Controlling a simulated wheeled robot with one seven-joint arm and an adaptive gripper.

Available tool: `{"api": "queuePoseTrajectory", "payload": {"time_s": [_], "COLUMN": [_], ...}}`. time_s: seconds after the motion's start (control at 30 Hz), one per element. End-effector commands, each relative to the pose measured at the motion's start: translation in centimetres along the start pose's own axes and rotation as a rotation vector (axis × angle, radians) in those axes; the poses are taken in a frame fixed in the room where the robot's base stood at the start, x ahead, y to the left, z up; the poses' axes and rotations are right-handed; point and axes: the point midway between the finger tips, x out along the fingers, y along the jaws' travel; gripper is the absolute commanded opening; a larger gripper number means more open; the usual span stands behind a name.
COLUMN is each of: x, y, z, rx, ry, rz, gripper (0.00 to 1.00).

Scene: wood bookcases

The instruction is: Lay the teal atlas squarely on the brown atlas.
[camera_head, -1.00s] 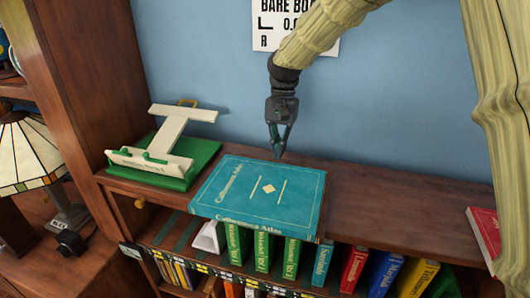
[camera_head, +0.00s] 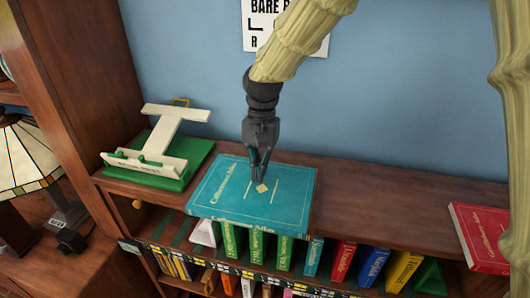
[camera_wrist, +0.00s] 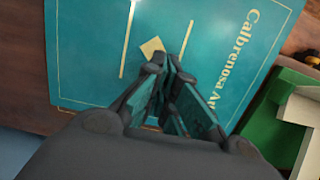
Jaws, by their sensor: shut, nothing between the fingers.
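The teal atlas (camera_head: 225,190) lies flat, cover up, on top of the low bookcase, its spine edge facing the front. In the wrist view its cover (camera_wrist: 95,60) fills much of the picture. My gripper (camera_head: 261,182) is shut and empty, pointing down over the middle of the teal cover near its small diamond mark. In the wrist view the closed fingertips (camera_wrist: 168,62) are close to that diamond; I cannot tell whether they touch the cover. I cannot make out a brown atlas apart from the brown wood; anything under the teal atlas is hidden.
A green base with a cream stand (camera_head: 160,150) is left of the atlas. A red book (camera_head: 482,238) lies at the far right. The wooden bookcase top (camera_head: 385,210) between is clear. Upright books (camera_head: 343,260) fill the shelf below. A lamp (camera_head: 30,160) stands at left.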

Motion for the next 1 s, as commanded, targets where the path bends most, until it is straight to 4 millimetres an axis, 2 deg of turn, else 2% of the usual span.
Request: {"api": "queuePoseTrajectory", "payload": {"time_s": [0.4,0.7,1.0], "x": [1.8,2.1,1.8], "y": [0.1,0.1,0.3], "z": [-0.3,-0.2,-2.7], "rx": [0.001,0.000,0.002], "ry": [-0.002,-0.007,-0.005], "rz": [0.002,0.005,0.005], "gripper": [0.00,0.00,0.00]}}
